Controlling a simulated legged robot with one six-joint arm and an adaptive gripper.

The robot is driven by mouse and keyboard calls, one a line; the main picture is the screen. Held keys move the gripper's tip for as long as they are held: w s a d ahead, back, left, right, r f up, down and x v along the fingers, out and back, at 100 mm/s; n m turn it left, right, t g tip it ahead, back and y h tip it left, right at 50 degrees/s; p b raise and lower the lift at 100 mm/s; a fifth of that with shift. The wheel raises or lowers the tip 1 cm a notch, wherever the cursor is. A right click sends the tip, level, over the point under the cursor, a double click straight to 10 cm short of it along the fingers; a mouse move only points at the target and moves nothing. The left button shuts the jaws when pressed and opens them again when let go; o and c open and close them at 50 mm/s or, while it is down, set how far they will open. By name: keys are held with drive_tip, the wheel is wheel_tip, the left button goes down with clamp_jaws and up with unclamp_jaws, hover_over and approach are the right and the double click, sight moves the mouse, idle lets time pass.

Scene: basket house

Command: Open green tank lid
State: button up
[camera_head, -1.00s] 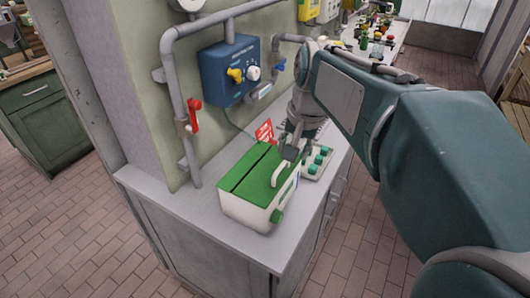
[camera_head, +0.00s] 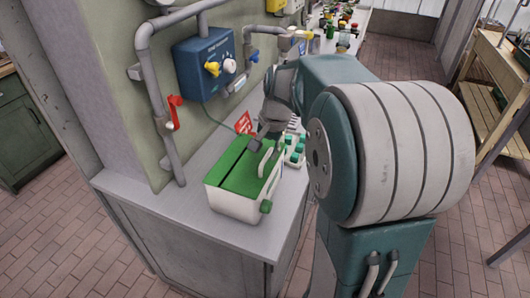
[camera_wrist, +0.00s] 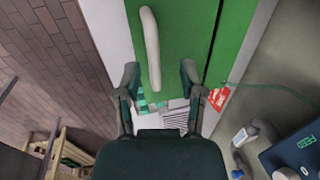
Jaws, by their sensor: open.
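The tank is a white box (camera_head: 232,203) with a green lid (camera_head: 238,172) on the grey counter; the lid lies flat and closed. A pale curved handle (camera_head: 264,162) stands along the lid's right side. In the wrist view the green lid (camera_wrist: 187,25) fills the top, and the handle (camera_wrist: 151,48) runs down toward the gap between my fingertips. My gripper (camera_wrist: 160,72) is open and empty, its fingers apart on either side of the handle's near end. In the head view my gripper (camera_head: 264,144) is at the lid's far right edge; contact cannot be told.
A blue control box (camera_head: 203,66) and pipes with a red lever (camera_head: 173,112) are on the wall to the left. A red sign (camera_head: 244,123) and a panel with green buttons (camera_head: 295,150) sit behind the tank. The counter's front left is bare.

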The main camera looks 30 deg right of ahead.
drive_tip(key=shift+f, duration=0.45)
drive_tip(key=shift+w+d+f, duration=0.1)
drive_tip(key=shift+f, duration=0.1)
drive_tip(key=shift+d+f, duration=0.1)
drive_tip(key=shift+d, duration=0.45)
drive_tip(key=c, duration=0.5)
drive_tip(key=shift+a, duration=0.2)
clamp_jaws()
drive_tip(key=shift+a, duration=0.1)
